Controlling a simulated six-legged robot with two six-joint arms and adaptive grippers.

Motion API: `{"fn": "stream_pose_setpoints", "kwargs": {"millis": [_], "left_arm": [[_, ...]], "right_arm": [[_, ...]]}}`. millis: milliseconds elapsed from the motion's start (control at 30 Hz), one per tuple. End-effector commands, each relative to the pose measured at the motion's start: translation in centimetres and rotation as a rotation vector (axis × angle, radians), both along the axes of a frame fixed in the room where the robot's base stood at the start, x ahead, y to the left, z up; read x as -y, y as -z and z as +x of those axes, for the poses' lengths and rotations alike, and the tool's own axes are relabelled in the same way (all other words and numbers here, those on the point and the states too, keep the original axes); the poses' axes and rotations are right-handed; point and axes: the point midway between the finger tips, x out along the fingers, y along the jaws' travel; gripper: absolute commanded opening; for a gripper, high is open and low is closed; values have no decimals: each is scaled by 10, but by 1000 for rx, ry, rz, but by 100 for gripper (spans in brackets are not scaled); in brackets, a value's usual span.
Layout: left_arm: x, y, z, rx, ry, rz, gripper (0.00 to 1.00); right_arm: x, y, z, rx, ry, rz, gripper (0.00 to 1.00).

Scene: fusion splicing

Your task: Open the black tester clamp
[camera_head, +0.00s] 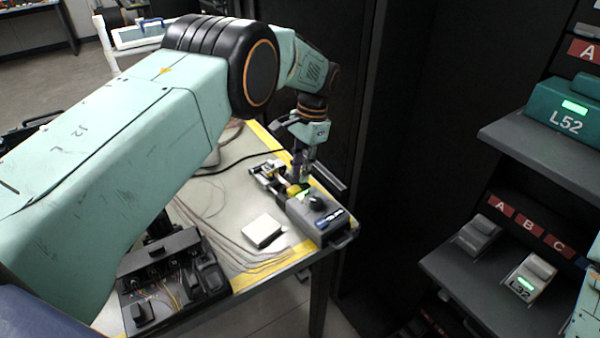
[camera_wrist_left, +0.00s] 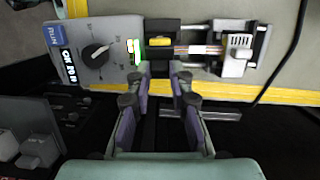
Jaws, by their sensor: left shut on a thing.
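The grey tester (camera_head: 322,218) sits at the right end of the table; its dial and blue label show in the left wrist view (camera_wrist_left: 112,38). The black tester clamp (camera_wrist_left: 160,27), with a yellow patch, adjoins the tester's side. In the head view the clamp is mostly hidden behind my gripper. My left gripper (camera_head: 300,176) reaches down over the clamp. In the left wrist view its fingertips (camera_wrist_left: 161,69) are at the clamp's near edge, with a narrow dark part between them. It is shut on that part, seemingly the clamp. My right gripper is not in view.
A rail fixture with a white block (camera_wrist_left: 236,58) adjoins the clamp. A small white box (camera_head: 263,231) and thin cables lie on the table (camera_head: 225,190). A black tool tray (camera_head: 170,285) stands at the near left. Shelves with labelled devices (camera_head: 560,115) are at right.

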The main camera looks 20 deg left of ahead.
Motion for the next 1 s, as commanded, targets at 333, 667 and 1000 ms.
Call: {"fn": "stream_pose_setpoints", "kwargs": {"millis": [333,667,1000], "left_arm": [[0,5,-3,-42,0,16,0],[0,5,-4,-44,-1,17,0],[1,2,-1,-35,0,16,43]], "right_arm": [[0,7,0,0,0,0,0],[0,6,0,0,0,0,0],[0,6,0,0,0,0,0]]}}
